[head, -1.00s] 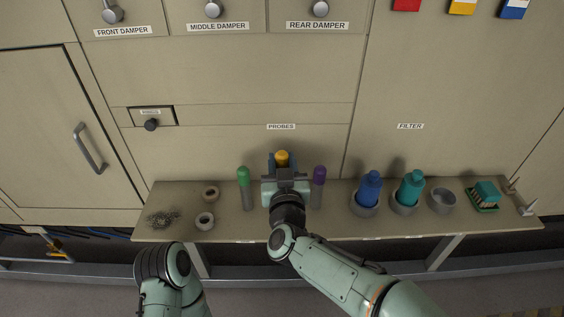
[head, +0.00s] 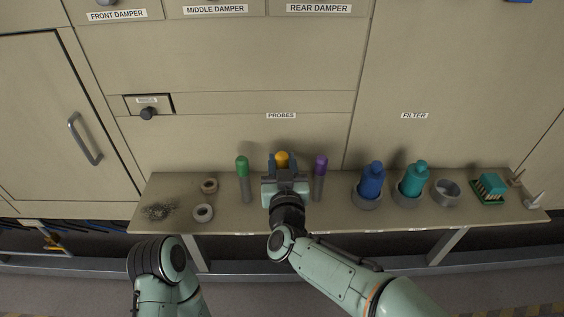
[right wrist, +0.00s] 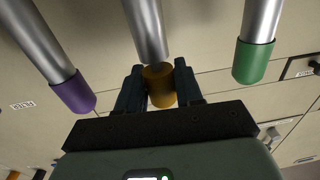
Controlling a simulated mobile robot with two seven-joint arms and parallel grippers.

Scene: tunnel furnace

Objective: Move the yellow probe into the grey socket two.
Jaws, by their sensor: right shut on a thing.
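The yellow probe (head: 282,158) shows its yellow cap above my right gripper (head: 283,168), under the PROBES label. In the right wrist view the fingers of my right gripper (right wrist: 159,86) are closed on the sides of the yellow cap (right wrist: 160,98), with the grey metal rod (right wrist: 147,25) running on from it. The gripper hides the probe's lower part in the head view. I cannot pick out grey socket two in these views. My left gripper is out of the picture; only part of my left arm shows at lower left.
A green probe (head: 242,166) and a purple probe (head: 320,165) stand close on either side. The shelf (head: 330,216) also carries two rings (head: 203,212), a blue bottle (head: 372,178), a teal bottle (head: 412,180), an empty grey cup (head: 446,192) and a brush (head: 490,187).

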